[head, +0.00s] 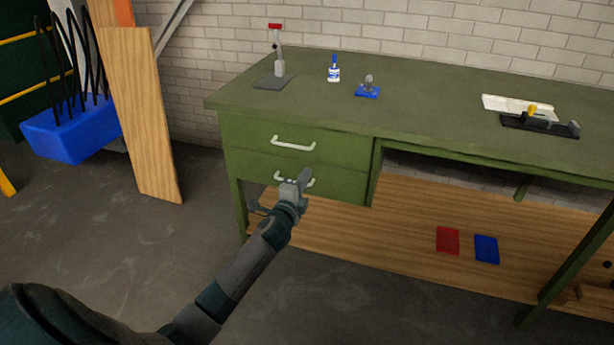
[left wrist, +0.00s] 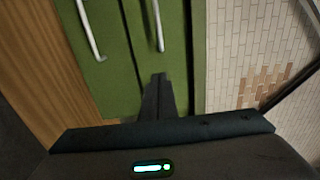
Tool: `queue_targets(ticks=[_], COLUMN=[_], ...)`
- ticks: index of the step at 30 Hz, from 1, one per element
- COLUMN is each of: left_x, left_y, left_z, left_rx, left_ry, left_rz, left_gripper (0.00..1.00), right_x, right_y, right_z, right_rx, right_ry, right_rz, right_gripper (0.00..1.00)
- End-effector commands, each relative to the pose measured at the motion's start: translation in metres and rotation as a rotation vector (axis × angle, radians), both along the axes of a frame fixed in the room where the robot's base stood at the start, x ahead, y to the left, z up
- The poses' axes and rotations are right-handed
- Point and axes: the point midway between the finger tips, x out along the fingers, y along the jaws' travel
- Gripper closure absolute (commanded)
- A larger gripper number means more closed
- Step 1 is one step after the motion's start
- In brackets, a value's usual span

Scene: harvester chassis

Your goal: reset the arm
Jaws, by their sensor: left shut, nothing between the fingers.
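My left arm comes in from the lower left in the head view. Its gripper (head: 304,177) is in front of the lower drawer of the green workbench (head: 450,120), close to that drawer's white handle (head: 280,180). In the left wrist view the gripper's fingers (left wrist: 159,78) are together and empty, pointing at the green drawer fronts (left wrist: 112,60). Two pale handles show there, left and ahead of the fingertips. Whether the fingers touch the bench cannot be told. Both drawers look closed. My right gripper is in neither view.
On the bench top are a grey stand with a red top (head: 275,75), a blue-and-white bottle (head: 333,70), a small blue-based device (head: 368,90) and a black tray (head: 540,125). Red (head: 447,240) and blue (head: 486,249) pieces lie on the lower shelf. Wooden boards (head: 150,120) lean left.

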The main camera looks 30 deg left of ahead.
Motion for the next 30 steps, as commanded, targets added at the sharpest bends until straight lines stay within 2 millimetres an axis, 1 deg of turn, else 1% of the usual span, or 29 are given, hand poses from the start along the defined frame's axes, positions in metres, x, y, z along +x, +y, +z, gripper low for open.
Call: queue_targets(ticks=[9,11,14,17,20,21,22,23,24,26,27,29,30], left_x=[0.000,-0.002,-0.007,-0.018,-0.036,-0.046,-0.054,-0.063,-0.075,-0.095,-0.109,-0.132,-0.148], left_y=[-0.001,-0.002,-0.008,-0.017,-0.031,-0.037,-0.043,-0.048,-0.056,-0.068,-0.076,-0.089,-0.098], left_z=[-0.002,-0.008,-0.026,-0.059,-0.102,-0.122,-0.137,-0.153,-0.174,-0.204,-0.224,-0.252,-0.270], left_rx=[-0.005,-0.017,-0.057,-0.130,-0.233,-0.281,-0.319,-0.357,-0.408,-0.488,-0.539,-0.617,-0.669], left_ry=[0.004,0.011,0.036,0.081,0.141,0.171,0.192,0.216,0.246,0.292,0.323,0.368,0.397], left_rz=[-0.001,-0.002,-0.006,-0.011,-0.009,-0.007,-0.005,-0.001,0.005,0.018,0.029,0.049,0.064], left_gripper=[1.00,1.00,1.00,1.00,1.00,1.00,1.00,1.00,1.00,1.00,1.00,1.00,1.00], right_x=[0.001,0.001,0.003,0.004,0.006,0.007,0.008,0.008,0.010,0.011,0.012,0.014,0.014], right_y=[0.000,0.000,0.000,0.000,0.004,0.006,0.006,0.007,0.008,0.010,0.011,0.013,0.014], right_z=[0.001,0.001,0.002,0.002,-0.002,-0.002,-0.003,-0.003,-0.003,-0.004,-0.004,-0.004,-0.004], right_rx=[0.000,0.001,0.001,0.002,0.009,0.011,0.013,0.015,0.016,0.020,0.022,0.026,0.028], right_ry=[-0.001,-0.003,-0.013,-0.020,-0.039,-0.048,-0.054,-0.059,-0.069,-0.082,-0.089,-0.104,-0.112], right_rz=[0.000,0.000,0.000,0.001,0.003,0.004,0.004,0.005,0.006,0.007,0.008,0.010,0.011], right_gripper=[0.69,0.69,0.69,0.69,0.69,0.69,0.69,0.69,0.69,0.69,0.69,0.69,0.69])
